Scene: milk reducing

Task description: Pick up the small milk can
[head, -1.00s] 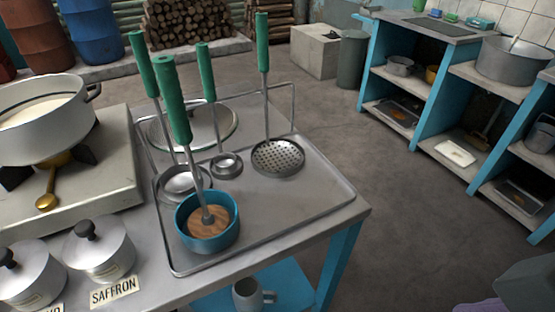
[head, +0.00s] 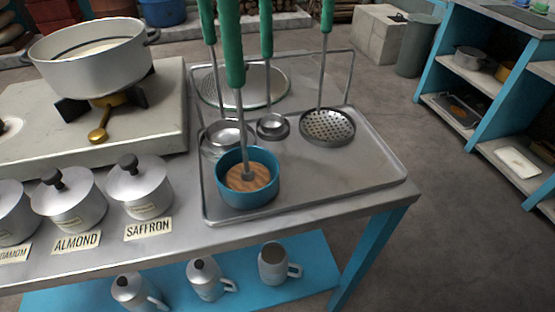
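Three small metal cans with side handles stand on the blue lower shelf (head: 60,299) under the table in the head view. The left can (head: 130,291) and the middle can (head: 205,279) have dark-knobbed lids. The right can (head: 271,264) has no lid and shows a dark open top. I cannot tell from a label which one is the small milk can. The bottom of the left can is cut off by the picture edge. Neither of my grippers is in view.
Above the shelf, the table holds a metal tray (head: 375,177) with green-handled ladles and a blue bowl (head: 262,193). Lidded pots (head: 145,192) with name labels stand left of it. A large milk pot (head: 95,72) sits on the stove. Open floor (head: 455,235) lies to the right.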

